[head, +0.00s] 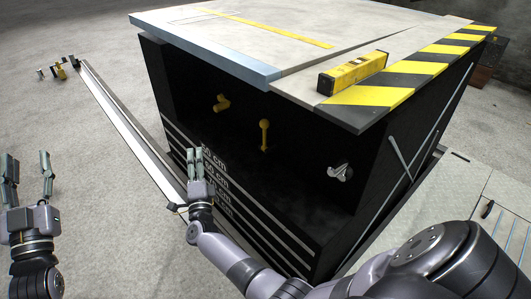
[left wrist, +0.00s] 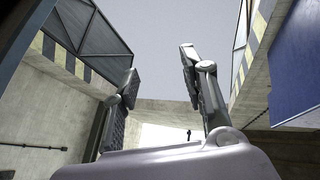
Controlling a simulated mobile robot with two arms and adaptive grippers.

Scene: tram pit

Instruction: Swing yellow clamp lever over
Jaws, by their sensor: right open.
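Two yellow fittings sit in the dark recess of the block's front: an upright yellow lever with a round knob (head: 264,135) in the middle, and a shorter yellow handle (head: 221,103) to its upper left. I cannot tell for certain which one is the clamp lever. My right gripper (head: 195,153) is open and empty, fingers up, below and left of both fittings and apart from them in the picture. My left gripper (head: 29,160) is open and empty at the far left, away from the block. Its open fingers also show in the left wrist view (left wrist: 160,70).
A silver wing-shaped knob (head: 340,172) sits right of the lever. A yellow spirit level (head: 352,73) lies on the block's top (head: 240,40) beside a striped edge. A long pale rail (head: 125,130) runs along the left side. Small parts (head: 58,70) lie on the open floor.

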